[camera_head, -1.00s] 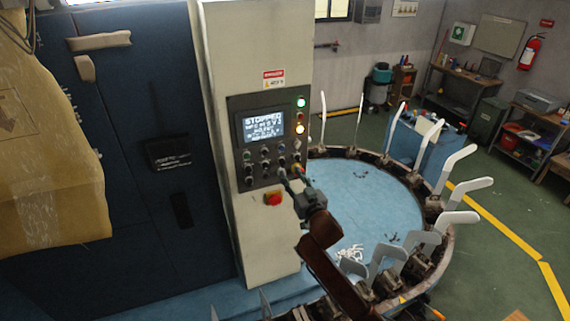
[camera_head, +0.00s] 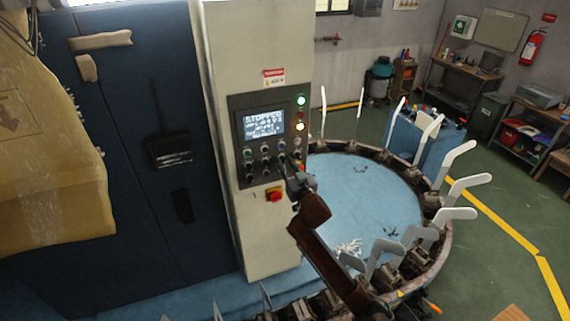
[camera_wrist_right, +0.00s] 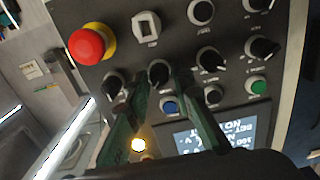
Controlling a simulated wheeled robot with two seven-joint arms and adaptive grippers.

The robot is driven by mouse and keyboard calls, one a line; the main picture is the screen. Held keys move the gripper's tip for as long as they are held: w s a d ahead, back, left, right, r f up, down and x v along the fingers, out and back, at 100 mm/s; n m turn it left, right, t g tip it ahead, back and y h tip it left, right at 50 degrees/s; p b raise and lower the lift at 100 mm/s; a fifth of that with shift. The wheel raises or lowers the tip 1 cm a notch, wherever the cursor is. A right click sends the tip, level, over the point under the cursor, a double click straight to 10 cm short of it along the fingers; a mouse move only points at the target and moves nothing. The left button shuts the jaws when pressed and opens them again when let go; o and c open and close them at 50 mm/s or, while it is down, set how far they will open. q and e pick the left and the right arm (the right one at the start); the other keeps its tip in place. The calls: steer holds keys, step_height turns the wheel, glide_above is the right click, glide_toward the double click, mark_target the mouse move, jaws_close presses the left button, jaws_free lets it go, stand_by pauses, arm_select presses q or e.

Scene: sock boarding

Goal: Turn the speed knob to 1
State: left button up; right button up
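The control panel (camera_head: 270,135) on the pale machine column carries several black knobs, buttons and a screen (camera_head: 264,124) reading "STOPPED". My right gripper (camera_head: 284,165) is at the panel's lower right, partly hiding the lower controls. In the right wrist view the panel appears upside down. There the right gripper (camera_wrist_right: 161,82) has its two green fingers apart, with a black knob (camera_wrist_right: 158,72) between their tips. I cannot tell whether the fingers touch it. Other black knobs (camera_wrist_right: 210,60) sit beside it. The knob labels are unreadable, so I cannot tell which one is the speed knob. My left gripper is out of view.
A red emergency button (camera_head: 274,195) is just below the panel, close to the right gripper; it also shows in the wrist view (camera_wrist_right: 87,45). A ring of white sock forms (camera_head: 458,214) surrounds the blue round table (camera_head: 365,190) at right.

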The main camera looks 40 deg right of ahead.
jaws_close()
steer(key=n, duration=0.3)
steer(key=shift+n, duration=0.3)
steer(key=n, duration=0.4)
steer(key=shift+n, duration=0.3)
steer(key=n, duration=0.9)
steer(key=shift+a+f+n, duration=0.1)
steer(key=shift+f+n, duration=0.05)
steer(key=shift+n, duration=0.15)
